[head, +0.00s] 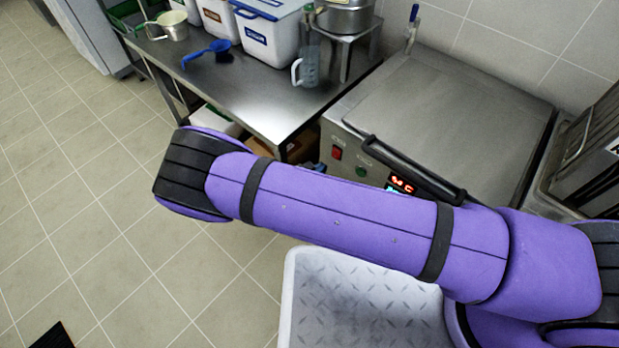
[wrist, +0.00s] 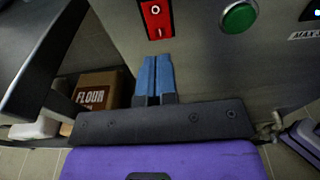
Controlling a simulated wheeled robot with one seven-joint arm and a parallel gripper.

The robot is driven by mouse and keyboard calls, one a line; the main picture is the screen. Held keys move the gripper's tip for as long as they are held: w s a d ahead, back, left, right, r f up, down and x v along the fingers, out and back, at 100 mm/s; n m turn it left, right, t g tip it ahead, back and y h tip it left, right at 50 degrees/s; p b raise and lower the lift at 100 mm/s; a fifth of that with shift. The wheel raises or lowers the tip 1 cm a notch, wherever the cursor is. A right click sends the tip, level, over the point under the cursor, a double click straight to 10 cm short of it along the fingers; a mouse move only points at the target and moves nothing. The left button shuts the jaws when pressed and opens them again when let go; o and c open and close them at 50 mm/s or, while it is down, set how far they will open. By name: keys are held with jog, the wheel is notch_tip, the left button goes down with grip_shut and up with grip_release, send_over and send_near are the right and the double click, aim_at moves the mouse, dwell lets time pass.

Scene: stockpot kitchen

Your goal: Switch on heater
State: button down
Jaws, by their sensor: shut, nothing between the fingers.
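The heater (head: 440,120) is a steel unit with a flat lid and a black bar handle, at the right in the head view. Its front panel has a red rocker switch (head: 337,153) and a green round button (head: 361,171). In the wrist view the red switch (wrist: 156,18), marked O and I, is at the top, with the green button (wrist: 238,17) to its right. My gripper (wrist: 155,60) is shut and empty, its blue fingertips just below the switch; I cannot tell whether they touch the panel. A red lit display (head: 402,184) is partly hidden by my arm.
A steel table (head: 250,95) with white tubs (head: 268,35), a blue scoop (head: 205,53) and a clear jug (head: 307,66) stands left of the heater.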

aim_at(334, 158)
jog(key=shift+x, duration=2.4)
jog(key=shift+w+d, duration=0.1)
jog(key=shift+w+d+f, duration=0.1)
jog(key=shift+w+d, duration=0.1)
jog(key=shift+w, duration=0.05)
jog(key=shift+s+a+f, duration=0.1)
jog(key=shift+s+a, duration=0.1)
jog(key=s+a+f, duration=0.1)
jog(key=s+a, duration=0.7)
jog(key=s, duration=0.3)
jog(key=shift+a+f, duration=0.35)
